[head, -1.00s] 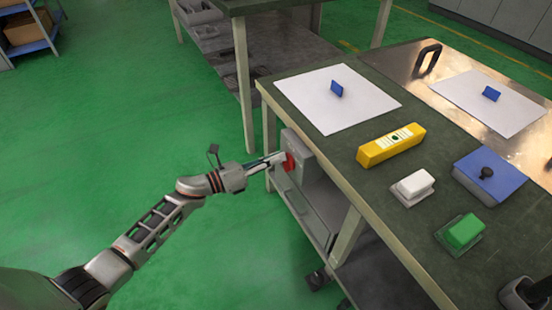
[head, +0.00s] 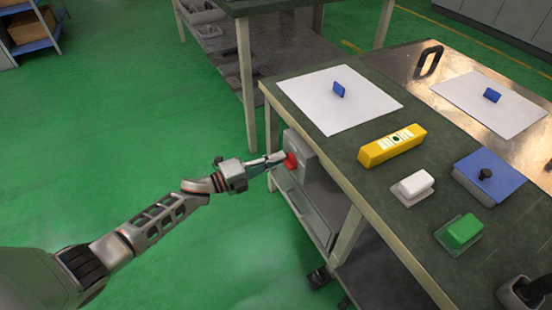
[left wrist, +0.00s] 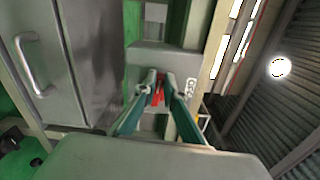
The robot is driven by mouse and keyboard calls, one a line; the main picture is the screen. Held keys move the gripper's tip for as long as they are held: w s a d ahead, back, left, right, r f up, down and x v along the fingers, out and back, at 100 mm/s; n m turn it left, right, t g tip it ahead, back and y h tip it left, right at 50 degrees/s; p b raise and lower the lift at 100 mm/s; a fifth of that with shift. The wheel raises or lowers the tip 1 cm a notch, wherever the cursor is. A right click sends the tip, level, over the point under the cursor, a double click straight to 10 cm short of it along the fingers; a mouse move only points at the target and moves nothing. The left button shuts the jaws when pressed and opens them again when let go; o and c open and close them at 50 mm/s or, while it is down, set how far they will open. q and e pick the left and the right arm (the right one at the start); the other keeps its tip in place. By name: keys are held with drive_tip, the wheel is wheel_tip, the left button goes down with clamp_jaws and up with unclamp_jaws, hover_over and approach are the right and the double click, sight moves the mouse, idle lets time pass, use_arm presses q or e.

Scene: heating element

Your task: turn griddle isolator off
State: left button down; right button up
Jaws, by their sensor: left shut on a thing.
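The griddle isolator is a grey box (head: 301,150) with a red rotary handle (head: 291,162), mounted on the side of the workbench below its top. My left gripper (head: 277,159) reaches it from the left, with its fingertips at the red handle. In the left wrist view the two fingers of the gripper (left wrist: 160,90) close around the red handle (left wrist: 157,97), in front of the grey box (left wrist: 150,55). The fingers partly hide the handle, and its exact angle is hard to tell.
The green bench top (head: 345,165) holds a yellow level (head: 391,146), a white block (head: 412,188), a green block (head: 461,231), a blue box (head: 489,178) and white sheets with small blue pieces. A bench leg (head: 347,235) stands near the isolator. The green floor at left is clear.

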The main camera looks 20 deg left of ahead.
use_arm(q)
drive_tip(key=shift+f+n, duration=0.2)
drive_tip(key=shift+n, duration=0.4)
drive_tip(key=shift+s, duration=0.1)
drive_tip(key=c, duration=2.1)
unclamp_jaws()
drive_tip(key=shift+c, duration=0.2)
drive_tip(key=v, duration=1.2)
